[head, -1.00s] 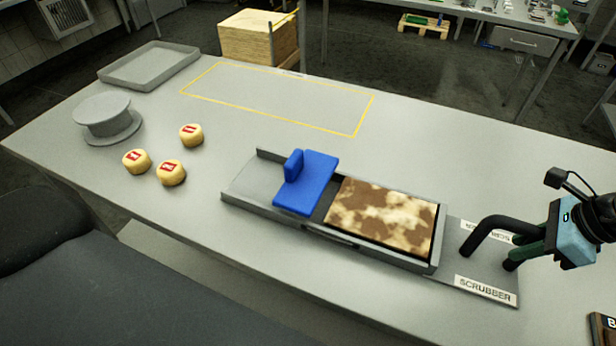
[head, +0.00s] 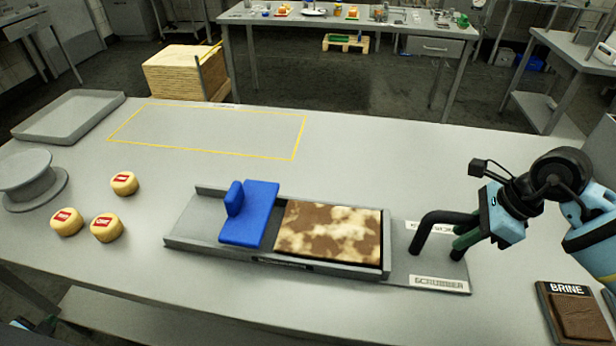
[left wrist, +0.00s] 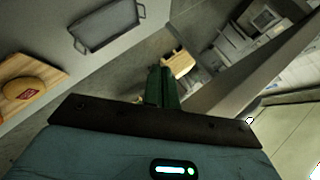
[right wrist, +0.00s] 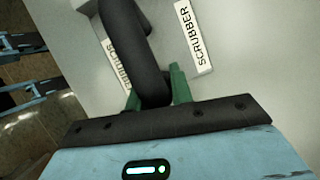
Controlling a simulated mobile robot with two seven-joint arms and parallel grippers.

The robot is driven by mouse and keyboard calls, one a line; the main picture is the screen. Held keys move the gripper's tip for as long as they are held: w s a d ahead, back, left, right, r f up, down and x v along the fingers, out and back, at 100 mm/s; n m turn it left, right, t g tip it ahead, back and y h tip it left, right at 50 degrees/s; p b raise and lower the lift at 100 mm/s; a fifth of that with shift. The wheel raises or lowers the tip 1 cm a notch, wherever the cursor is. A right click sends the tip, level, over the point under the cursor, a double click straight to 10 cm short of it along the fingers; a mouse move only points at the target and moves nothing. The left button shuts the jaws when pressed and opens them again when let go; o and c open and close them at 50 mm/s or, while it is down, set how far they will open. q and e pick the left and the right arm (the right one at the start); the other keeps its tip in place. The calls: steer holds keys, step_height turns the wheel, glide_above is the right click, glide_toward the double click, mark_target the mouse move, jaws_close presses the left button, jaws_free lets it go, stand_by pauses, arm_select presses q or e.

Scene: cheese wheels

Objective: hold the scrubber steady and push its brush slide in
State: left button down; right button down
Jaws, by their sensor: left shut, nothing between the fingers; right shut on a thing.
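The scrubber (head: 438,268) is a grey base labelled SCRUBBER, with a grey track, a mottled brown and cream pad (head: 330,233) and a black bent handle (head: 428,226) at its right end. The blue brush slide (head: 257,208), with an upright tab, sits in the track left of the pad. My right gripper (head: 462,240) is shut on the black handle; the right wrist view shows the handle between its green fingers (right wrist: 160,88). My left gripper (left wrist: 162,88) is shut and empty in the left wrist view, away from the scrubber; the head view does not show it.
Several cheese wheels (head: 107,227) lie left of the scrubber, near a grey round stand (head: 28,180) and a grey tray (head: 70,117). A yellow outlined area (head: 210,133) behind is empty. A BRINE block (head: 578,312) lies at the front right.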

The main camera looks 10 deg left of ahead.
arm_select(q)
steer(key=w+a+r+y, duration=0.1)
steer(key=a+r+y, duration=0.3)
steer(key=a+r, duration=0.95)
steer(key=w+d+r+m+t, duration=0.1)
steer(key=w+r+t, duration=0.1)
steer(key=w, duration=0.3)
steer(key=w+d+r+m+t, duration=0.1)
steer(key=w+r+t, duration=0.1)
steer(key=w+t, duration=0.1)
steer(key=w+d+r+m+t+h, duration=0.1)
steer(key=w+r+t, duration=0.2)
steer(key=w, duration=0.3)
steer(key=shift+w+d, duration=0.2)
steer(key=shift+w, duration=0.15)
steer(key=w+d+r+m+t+h, duration=0.2)
steer(key=w+d+r+m+h, duration=0.2)
steer(key=w+d+m+h, duration=0.55)
steer(key=w+d+r+m+t+h, duration=0.2)
steer(key=w+d+r+m+h, duration=0.4)
steer(key=d+h, duration=0.55)
steer(key=m+g+h, duration=0.3)
steer(key=m+g, duration=1)
steer(key=g, duration=0.7)
glide_toward(250, 205)
steer(key=d, duration=0.1)
steer(key=d+r, duration=0.1)
steer(key=shift+s+d+n, duration=0.25)
steer(key=shift+s+d, duration=0.1)
steer(key=shift+d, duration=0.05)
